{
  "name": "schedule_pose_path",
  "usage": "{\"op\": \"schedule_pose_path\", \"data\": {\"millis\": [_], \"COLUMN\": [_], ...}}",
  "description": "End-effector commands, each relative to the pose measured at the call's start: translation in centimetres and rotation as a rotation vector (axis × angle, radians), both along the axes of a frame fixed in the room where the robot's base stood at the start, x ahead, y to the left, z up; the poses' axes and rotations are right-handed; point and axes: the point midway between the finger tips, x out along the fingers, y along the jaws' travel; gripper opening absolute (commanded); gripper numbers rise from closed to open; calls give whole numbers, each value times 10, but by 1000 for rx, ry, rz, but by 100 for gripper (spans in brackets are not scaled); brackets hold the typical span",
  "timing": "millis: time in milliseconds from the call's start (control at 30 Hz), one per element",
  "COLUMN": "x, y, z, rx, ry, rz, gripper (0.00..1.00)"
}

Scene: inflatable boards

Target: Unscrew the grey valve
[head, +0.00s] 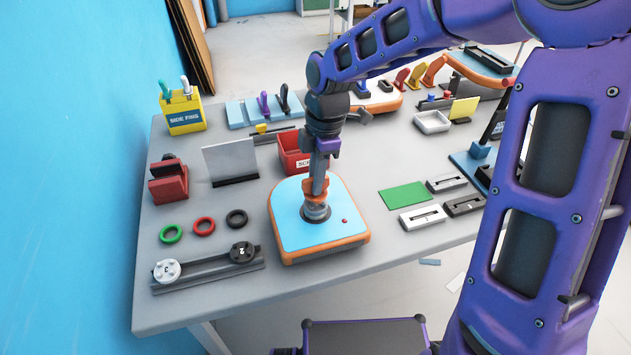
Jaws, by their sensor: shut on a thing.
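The inflatable board (290,221), a small light blue board with an orange rim, lies flat near the front middle of the table. The grey valve (316,212) stands on the board's top, a round ribbed grey piece. My gripper (316,192) points straight down over the board, with its orange fingers shut on the upper part of the valve. The fingers hide the valve's top, and I cannot tell from this view how far it is turned. A small red dot (345,221) shows on the board, right of the valve.
The grey table (215,305) holds a rail with two knobs (205,268), several rings (204,226), a red box (291,152), a grey panel (230,160), a green sheet (404,195) and slotted blocks (423,217). Another orange-rimmed board (383,102) lies behind. The front edge is fairly clear.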

Motion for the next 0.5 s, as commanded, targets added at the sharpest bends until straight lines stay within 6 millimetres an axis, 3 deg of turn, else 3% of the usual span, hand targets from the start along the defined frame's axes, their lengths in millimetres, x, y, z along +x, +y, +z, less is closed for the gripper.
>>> {"op": "schedule_pose_path", "data": {"millis": [500], "x": [0], "y": [0], "z": [27], "rx": [0], "ry": [-1], "rz": [0], "gripper": [0]}}
